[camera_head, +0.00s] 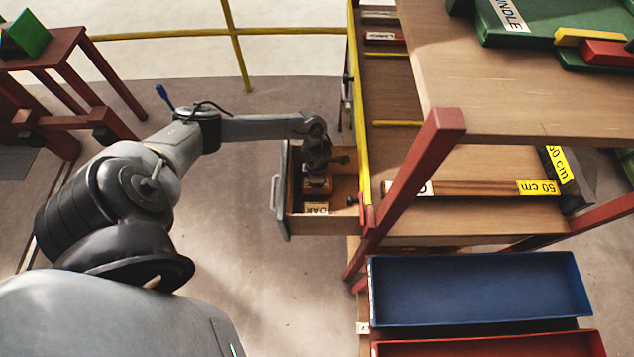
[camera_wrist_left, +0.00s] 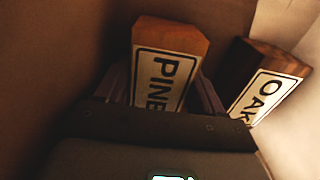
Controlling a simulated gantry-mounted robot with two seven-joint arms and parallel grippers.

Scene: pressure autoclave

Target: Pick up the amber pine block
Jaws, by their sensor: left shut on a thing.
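The amber pine block (camera_wrist_left: 172,38) has a white label reading PINE and stands in an open drawer. In the head view its orange-brown side (camera_head: 318,186) shows just below my left gripper (camera_head: 318,174). In the left wrist view the fingers of my left gripper (camera_wrist_left: 163,88) lie on both sides of the pine block and are shut on it. The block's lower part is hidden by the gripper body. I cannot tell whether it touches the drawer floor. My right gripper is not in view.
A darker oak block (camera_wrist_left: 262,70) leans close beside the pine block. The drawer's walls (camera_head: 283,190) surround the gripper closely. A yellow post (camera_head: 359,130) and the wooden shelf unit (camera_head: 455,212) stand to the right. A blue tray (camera_head: 470,290) lies at lower right.

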